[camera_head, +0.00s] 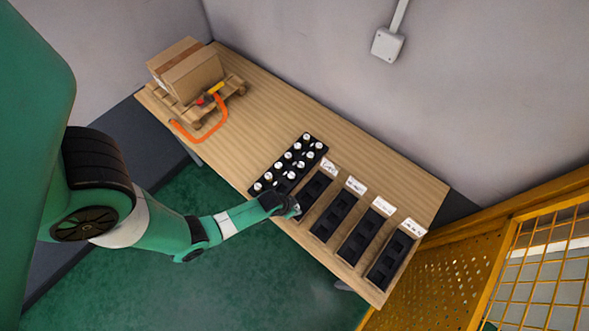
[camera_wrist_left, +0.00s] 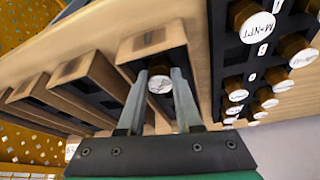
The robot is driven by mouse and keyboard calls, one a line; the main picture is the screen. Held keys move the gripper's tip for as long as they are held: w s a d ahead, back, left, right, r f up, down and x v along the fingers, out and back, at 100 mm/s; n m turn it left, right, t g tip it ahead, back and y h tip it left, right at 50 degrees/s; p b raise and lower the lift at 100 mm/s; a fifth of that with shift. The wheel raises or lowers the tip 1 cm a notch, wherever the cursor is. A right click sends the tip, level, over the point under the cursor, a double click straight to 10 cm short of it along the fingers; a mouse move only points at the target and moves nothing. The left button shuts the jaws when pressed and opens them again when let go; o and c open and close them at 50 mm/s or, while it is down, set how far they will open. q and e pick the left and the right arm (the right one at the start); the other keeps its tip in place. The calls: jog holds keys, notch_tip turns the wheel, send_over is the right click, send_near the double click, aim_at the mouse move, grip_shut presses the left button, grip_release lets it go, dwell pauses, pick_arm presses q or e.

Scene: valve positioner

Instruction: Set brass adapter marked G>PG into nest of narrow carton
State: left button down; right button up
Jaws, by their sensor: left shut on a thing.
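My left gripper (camera_head: 291,208) is at the near end of the carton closest to the black rack. In the left wrist view, the left gripper's fingers (camera_wrist_left: 161,90) are shut on a brass adapter (camera_wrist_left: 160,83) with a round white cap. The cap's marking is too small to read. The adapter is at the opening of a narrow carton (camera_wrist_left: 153,42) with a black insert; I cannot tell whether it is seated in a nest or held above it. The same carton shows in the head view (camera_head: 318,187), partly behind the gripper. My right gripper is not in view.
A black rack (camera_head: 283,165) holds several white-capped brass adapters; one (camera_wrist_left: 257,26) reads M>NPT. More narrow cartons (camera_head: 334,216) with white labels stand to the right. A cardboard box (camera_head: 190,72) on a small pallet and an orange-handled item (camera_head: 222,118) are at the far left. A yellow mesh fence (camera_head: 440,272) stands at right.

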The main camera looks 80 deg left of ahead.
pick_arm(q)
jog(key=shift+f, duration=0.1)
jog(key=c, duration=0.5)
grip_release()
jog(key=p+v, duration=0.7)
jog(key=v, duration=0.4)
jog(key=shift+s+r, duration=0.2)
jog(key=shift+r, duration=0.05)
jog(key=shift+d, duration=0.1)
